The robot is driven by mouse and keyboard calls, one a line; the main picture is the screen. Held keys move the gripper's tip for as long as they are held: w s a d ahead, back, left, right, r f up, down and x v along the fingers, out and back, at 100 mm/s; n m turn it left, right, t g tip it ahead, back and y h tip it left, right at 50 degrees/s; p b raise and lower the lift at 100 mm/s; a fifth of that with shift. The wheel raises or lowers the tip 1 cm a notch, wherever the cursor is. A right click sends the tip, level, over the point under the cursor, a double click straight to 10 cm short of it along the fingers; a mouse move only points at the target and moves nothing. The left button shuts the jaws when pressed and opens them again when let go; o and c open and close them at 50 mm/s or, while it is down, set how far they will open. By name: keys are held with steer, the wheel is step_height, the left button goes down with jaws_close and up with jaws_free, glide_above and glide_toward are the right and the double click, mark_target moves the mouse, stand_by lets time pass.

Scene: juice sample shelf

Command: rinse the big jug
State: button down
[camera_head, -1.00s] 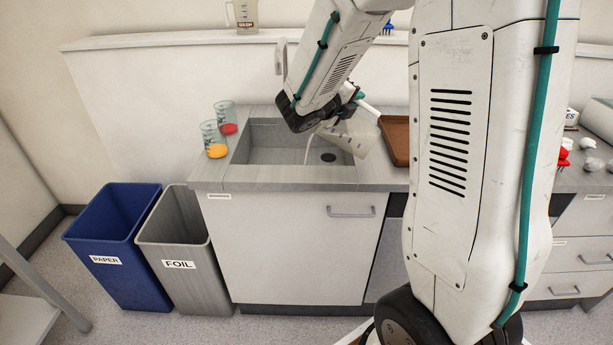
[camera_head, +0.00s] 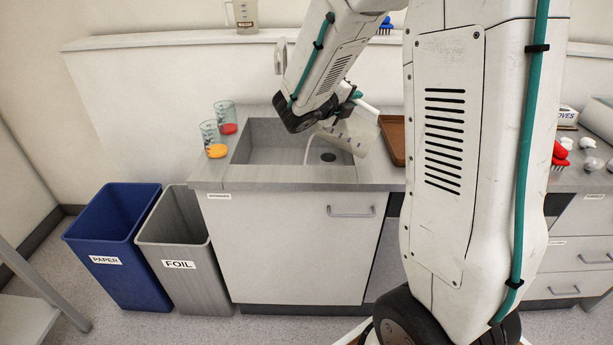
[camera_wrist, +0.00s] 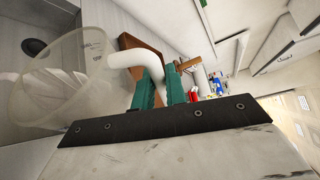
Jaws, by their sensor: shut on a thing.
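The big jug (camera_head: 357,134) is a translucent, pale vessel with dark marks, held tilted over the sink (camera_head: 262,150). In the wrist view the jug (camera_wrist: 62,85) shows large at the left, with its white handle (camera_wrist: 135,60) running to my gripper's green fingers. My gripper (camera_wrist: 163,84) is shut on that handle. In the head view my arm hides most of the gripper (camera_head: 349,103). A thin, pale curved stream or tube shows beside the jug above the basin; I cannot tell which. The dark drain (camera_head: 328,157) is visible.
PAPER (camera_head: 112,235) and FOIL (camera_head: 181,245) bins stand on the floor.

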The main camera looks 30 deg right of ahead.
steer(key=shift+w+a, duration=0.15)
steer(key=shift+w, duration=0.05)
stand_by(0.7)
steer(key=shift+w+a+f+n+h, duration=0.25)
steer(key=shift+w+a+f+n, duration=0.25)
steer(key=shift+w, duration=0.25)
steer(key=shift+w+a+f+n+h, duration=0.25)
steer(key=shift+w+a+f+n, duration=0.15)
steer(key=shift+w, duration=0.3)
stand_by(2.0)
steer(key=shift+w+a+f+n, duration=0.1)
steer(key=shift+w+a+n, duration=0.3)
steer(key=shift+w, duration=0.1)
stand_by(1.0)
